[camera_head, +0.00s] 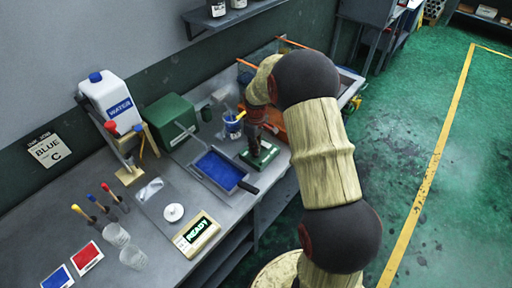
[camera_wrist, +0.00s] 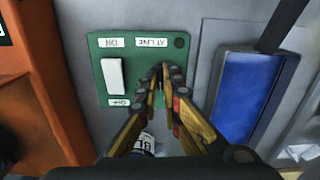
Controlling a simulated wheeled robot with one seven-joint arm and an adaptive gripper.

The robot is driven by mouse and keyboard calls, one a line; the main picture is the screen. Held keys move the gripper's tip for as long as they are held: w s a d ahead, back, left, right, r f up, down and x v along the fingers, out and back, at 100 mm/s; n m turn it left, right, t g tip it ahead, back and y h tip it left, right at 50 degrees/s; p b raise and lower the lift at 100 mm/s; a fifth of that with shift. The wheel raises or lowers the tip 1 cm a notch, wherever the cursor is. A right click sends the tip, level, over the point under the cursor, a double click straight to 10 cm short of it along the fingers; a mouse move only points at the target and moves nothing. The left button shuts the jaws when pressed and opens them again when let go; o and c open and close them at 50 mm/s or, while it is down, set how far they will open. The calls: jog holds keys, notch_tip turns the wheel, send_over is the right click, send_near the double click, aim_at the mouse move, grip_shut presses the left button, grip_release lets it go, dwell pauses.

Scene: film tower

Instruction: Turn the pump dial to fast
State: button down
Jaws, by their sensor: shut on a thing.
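The green pump panel (camera_wrist: 112,72) lies flat on the grey bench in the wrist view. It carries a white rocker switch (camera_wrist: 113,76), a label reading ON, and a label that seems to read AT LINE. My gripper (camera_wrist: 161,82) points down at the panel's right half, its fingertips close together below that label. It is shut on the pump dial, which the fingers almost wholly hide, so its setting cannot be read. In the head view the panel (camera_head: 266,157) shows just under my gripper (camera_head: 250,145).
A tray of blue liquid (camera_head: 215,168) with a dark handle lies close beside the panel. An orange frame (camera_wrist: 42,95) stands on the other side. A green box (camera_head: 168,118), a white water jug (camera_head: 108,100) and a READY display (camera_head: 196,232) stand along the bench.

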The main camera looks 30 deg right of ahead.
jog(key=m+p, duration=0.2)
jog(key=m, duration=0.4)
jog(key=shift+r+m, duration=0.1)
jog(key=shift+m, duration=0.2)
dwell(0.3)
jog(key=c, duration=2.1)
grip_release()
jog(key=shift+o, duration=0.6)
notch_tip(320, 180, up, 12)
